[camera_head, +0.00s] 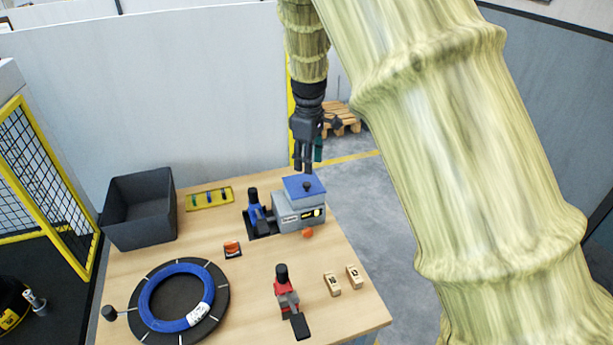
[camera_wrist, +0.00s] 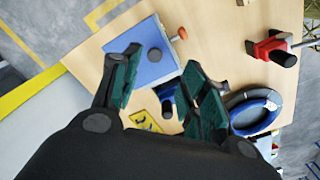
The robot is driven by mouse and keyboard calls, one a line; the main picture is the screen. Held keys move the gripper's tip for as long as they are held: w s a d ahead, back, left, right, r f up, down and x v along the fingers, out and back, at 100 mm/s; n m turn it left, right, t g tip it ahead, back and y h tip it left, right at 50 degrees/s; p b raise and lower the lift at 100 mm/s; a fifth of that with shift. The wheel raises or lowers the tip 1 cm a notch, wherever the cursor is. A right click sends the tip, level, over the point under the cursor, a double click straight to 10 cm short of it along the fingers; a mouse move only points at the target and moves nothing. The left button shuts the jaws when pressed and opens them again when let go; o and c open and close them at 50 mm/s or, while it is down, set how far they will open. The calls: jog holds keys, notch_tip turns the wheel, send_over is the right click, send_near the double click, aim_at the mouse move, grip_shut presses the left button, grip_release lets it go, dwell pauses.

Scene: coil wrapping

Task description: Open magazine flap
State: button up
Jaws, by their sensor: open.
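The magazine is a grey box (camera_head: 288,217) at the back right of the table. Its blue flap (camera_head: 303,187) lies on top with a dark round knob (camera_head: 307,186) and looks closed. In the wrist view the blue flap (camera_wrist: 140,66) and its knob (camera_wrist: 154,55) show beyond and between my fingers. My gripper (camera_head: 307,166) points down above the flap, apart from it. In the wrist view its green-padded fingers (camera_wrist: 160,85) are spread, with nothing held between them.
A blue clamp-like tool (camera_head: 257,214) stands just left of the magazine, and an orange knob (camera_head: 308,232) is at its front. A dark bin (camera_head: 140,209), yellow tray (camera_head: 209,199), blue coil (camera_head: 147,303), red tool (camera_head: 287,293) and two small blocks (camera_head: 332,284) occupy the table (camera_head: 190,250).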

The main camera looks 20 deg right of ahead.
aim_at(307, 183)
jog(key=f, duration=0.2)
jog(key=w+f+p, duration=0.1)
jog(key=f, duration=0.1)
jog(key=w+f+p, duration=0.1)
jog(key=f, duration=0.2)
jog(key=shift+s+f, duration=0.2)
jog(key=shift+f, duration=0.05)
jog(key=shift+s, duration=0.55)
jog(key=shift+w+f, duration=0.5)
jog(key=shift+f, duration=0.15)
jog(key=shift+s+r, duration=0.3)
jog(key=c, duration=0.6)
jog(key=shift+f, duration=0.1)
grip_shut()
